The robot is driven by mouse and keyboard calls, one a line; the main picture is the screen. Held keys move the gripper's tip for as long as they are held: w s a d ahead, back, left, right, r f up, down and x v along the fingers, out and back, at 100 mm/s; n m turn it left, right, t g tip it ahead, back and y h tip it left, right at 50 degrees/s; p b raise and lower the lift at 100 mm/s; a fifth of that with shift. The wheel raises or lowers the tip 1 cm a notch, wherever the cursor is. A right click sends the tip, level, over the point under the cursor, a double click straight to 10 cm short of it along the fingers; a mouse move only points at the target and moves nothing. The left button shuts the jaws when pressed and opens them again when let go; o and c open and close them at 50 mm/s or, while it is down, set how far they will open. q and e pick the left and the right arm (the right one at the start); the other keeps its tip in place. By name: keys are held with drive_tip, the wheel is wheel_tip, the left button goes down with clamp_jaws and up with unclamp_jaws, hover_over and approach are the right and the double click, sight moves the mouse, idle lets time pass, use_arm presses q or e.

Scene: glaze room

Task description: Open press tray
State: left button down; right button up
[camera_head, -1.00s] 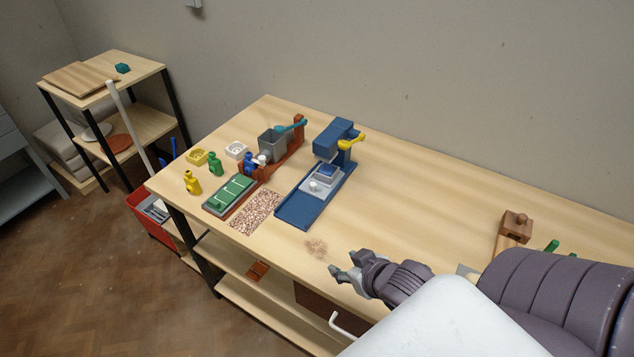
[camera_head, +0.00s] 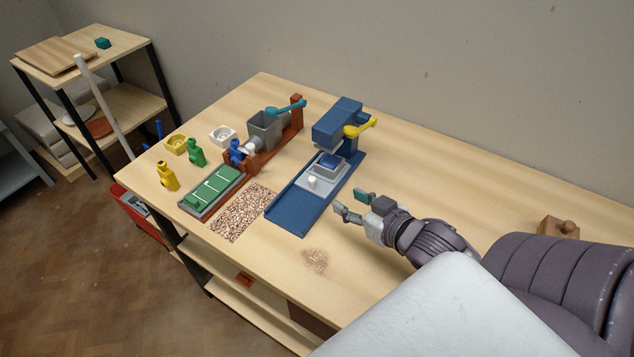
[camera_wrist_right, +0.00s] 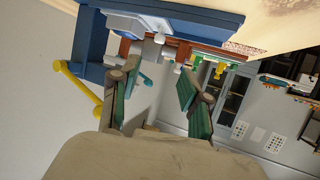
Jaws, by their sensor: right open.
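The blue press (camera_head: 339,126) stands on the table with a yellow lever (camera_head: 360,128) at its right side. Its grey tray (camera_head: 318,184) with a small white knob (camera_head: 312,181) sits on the blue base (camera_head: 297,210), under the press head. My right gripper (camera_head: 352,203) is open and empty, to the right of the base and apart from it. In the right wrist view my open fingers (camera_wrist_right: 155,92) show with the blue press (camera_wrist_right: 92,45) beyond them and the yellow lever (camera_wrist_right: 78,85) at left. My left gripper is not in view.
Left of the press stand a red-brown machine with a grey hopper (camera_head: 265,130), a green tray (camera_head: 214,190), small coloured figures (camera_head: 197,152) and a speckled patch (camera_head: 243,212). A wooden block (camera_head: 558,228) lies at right.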

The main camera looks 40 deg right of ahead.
sight(314, 181)
drive_tip(key=p+x, duration=0.1)
drive_tip(key=x, duration=1.3)
drive_tip(key=shift+f+p, duration=0.2)
drive_tip(key=shift+p, duration=0.15)
clamp_jaws()
